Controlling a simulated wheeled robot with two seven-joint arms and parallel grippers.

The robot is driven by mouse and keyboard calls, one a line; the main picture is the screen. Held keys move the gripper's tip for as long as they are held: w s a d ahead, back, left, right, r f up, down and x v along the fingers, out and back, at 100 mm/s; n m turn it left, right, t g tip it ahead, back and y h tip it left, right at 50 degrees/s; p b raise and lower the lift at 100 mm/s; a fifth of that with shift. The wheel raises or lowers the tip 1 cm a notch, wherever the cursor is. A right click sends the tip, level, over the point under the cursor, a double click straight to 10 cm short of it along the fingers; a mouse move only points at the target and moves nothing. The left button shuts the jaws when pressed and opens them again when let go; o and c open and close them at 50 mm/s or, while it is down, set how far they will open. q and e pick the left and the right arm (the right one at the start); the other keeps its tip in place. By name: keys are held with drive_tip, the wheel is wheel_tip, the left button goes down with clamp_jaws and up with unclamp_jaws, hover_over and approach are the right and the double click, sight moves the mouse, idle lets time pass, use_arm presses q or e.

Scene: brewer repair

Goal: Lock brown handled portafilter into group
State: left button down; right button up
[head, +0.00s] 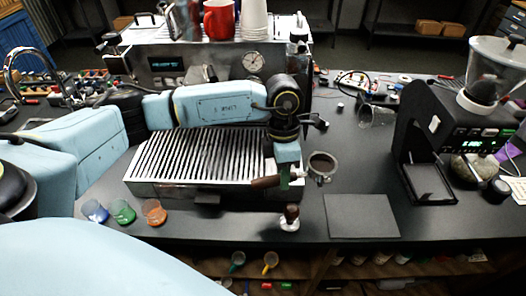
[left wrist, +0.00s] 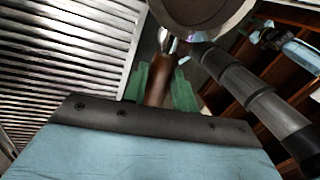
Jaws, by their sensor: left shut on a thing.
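The brown handled portafilter (head: 322,166) is held out over the front right edge of the brewer's slatted drip tray (head: 185,158). Its basket is to the right and its brown handle to the left. My left gripper (head: 284,178) is shut on the handle. In the left wrist view the green fingers sit on both sides of the brown handle (left wrist: 160,80), with the round metal basket (left wrist: 203,12) beyond them. The brewer (head: 185,62) stands behind my left arm, which hides its lower front. I cannot make out the group. My right gripper is not in view.
A grinder (head: 455,130) stands at far right. Blue, green and orange cups (head: 153,212) stand front left. A red mug (head: 219,20) sits atop the brewer.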

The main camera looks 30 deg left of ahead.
use_arm(q)
drive_tip(key=n+p, duration=0.1)
drive_tip(key=n, duration=0.1)
drive_tip(key=a+n+t, duration=0.1)
drive_tip(key=n, duration=0.2)
drive_tip(key=a+r+n+p, duration=0.1)
drive_tip(key=n, duration=0.1)
drive_tip(key=shift+s+r+n+h+p, duration=0.1)
drive_tip(key=shift+s+n+h+p, duration=0.2)
drive_tip(key=shift+n+h, duration=0.1)
drive_tip(key=shift+s+a+f+n+t, duration=0.1)
drive_tip(key=shift+a+f+n+t, duration=0.35)
drive_tip(key=shift+n, duration=0.9)
drive_tip(key=shift+w+a+f+n+t, duration=0.15)
drive_tip(key=shift+a+f+n, duration=0.45)
drive_tip(key=shift+n, duration=0.7)
drive_tip(key=shift+s+a+f+n+t, duration=0.15)
drive_tip(key=shift+a+f+n+t, duration=0.4)
drive_tip(key=shift+n, duration=0.8)
drive_tip(key=shift+d+f+b, duration=0.1)
drive_tip(key=shift+f+b, duration=0.5)
drive_tip(key=shift+b, duration=0.05)
drive_tip(key=c, duration=1)
unclamp_jaws()
drive_tip(key=shift+s, duration=0.1)
drive_tip(key=shift+c, duration=0.2)
drive_tip(key=b+v, duration=0.1)
drive_tip(key=v, duration=1.2)
drive_tip(key=shift+w+d+r, duration=0.2)
drive_tip(key=shift+r, duration=0.1)
